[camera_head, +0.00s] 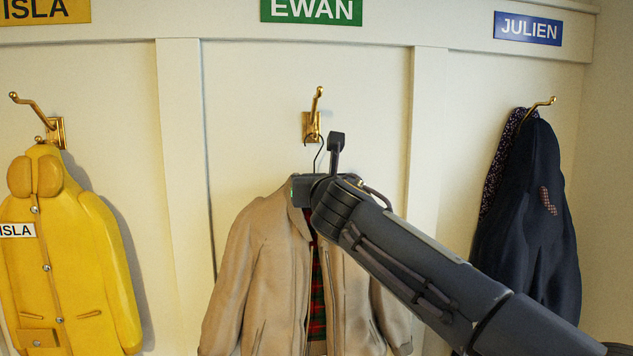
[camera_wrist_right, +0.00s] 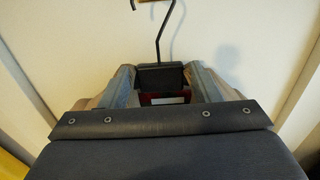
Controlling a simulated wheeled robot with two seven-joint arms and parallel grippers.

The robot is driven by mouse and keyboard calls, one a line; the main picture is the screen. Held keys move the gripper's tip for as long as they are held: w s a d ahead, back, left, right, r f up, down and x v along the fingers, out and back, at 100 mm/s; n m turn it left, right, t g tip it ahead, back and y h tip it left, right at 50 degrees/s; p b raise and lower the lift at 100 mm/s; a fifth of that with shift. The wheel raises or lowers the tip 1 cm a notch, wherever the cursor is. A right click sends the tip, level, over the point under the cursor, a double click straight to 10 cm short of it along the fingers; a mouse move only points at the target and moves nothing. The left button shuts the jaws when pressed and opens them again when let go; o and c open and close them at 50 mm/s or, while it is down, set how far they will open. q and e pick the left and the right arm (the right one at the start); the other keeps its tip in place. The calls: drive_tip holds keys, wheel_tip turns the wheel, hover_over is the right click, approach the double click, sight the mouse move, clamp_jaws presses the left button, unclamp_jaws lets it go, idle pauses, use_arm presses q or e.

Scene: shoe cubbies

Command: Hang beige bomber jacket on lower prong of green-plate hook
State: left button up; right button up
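The beige bomber jacket (camera_head: 245,275), with a red plaid lining, hangs upright from a dark hanger with a thin wire hook (camera_head: 319,152). My right gripper (camera_head: 308,188) is at the jacket's collar. In the right wrist view its fingers close on the dark block (camera_wrist_right: 162,76) under the hanger wire (camera_wrist_right: 158,40). The brass hook (camera_head: 313,120) is on the wall below the green EWAN plate (camera_head: 310,10). The hanger's curved top is at the lower part of the brass hook; I cannot tell whether they touch. My left gripper is not in view.
A yellow coat (camera_head: 75,255) hangs at left below the yellow ISLA plate (camera_head: 45,10). A dark navy coat (camera_head: 535,220) hangs at right below the blue JULIEN plate (camera_head: 527,28). Raised vertical wall strips (camera_head: 183,170) separate the bays.

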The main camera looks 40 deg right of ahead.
drive_tip(key=shift+o, duration=1.3)
drive_tip(key=shift+f, duration=0.15)
drive_tip(key=b+v, duration=0.2)
drive_tip(key=v, duration=0.6)
drive_tip(key=s+a+f+m+g+y, duration=0.25)
drive_tip(key=f+m, duration=0.45)
drive_tip(key=f, duration=0.4)
drive_tip(key=s+a+f+m+g+y, duration=0.2)
drive_tip(key=s+f+m+g+y, duration=0.15)
drive_tip(key=f+m, duration=0.6)
drive_tip(key=s+a+f+m+g+y, duration=0.1)
drive_tip(key=s+a+f+m+y, duration=0.1)
drive_tip(key=s+a+f+m, duration=0.2)
drive_tip(key=s+a+f+m+g+y+b, duration=0.1)
drive_tip(key=s+a+f+m, duration=0.4)
drive_tip(key=f, duration=0.5)
drive_tip(key=s+a+f+m+g+y, duration=0.2)
drive_tip(key=s+a+f+m+y, duration=0.1)
drive_tip(key=s+a+f+m, duration=0.1)
wheel_tip(320, 180, down, 3)
drive_tip(key=shift+s+a+m+y, duration=0.3)
drive_tip(key=shift+s+m, duration=0.4)
drive_tip(key=shift+m, duration=0.55)
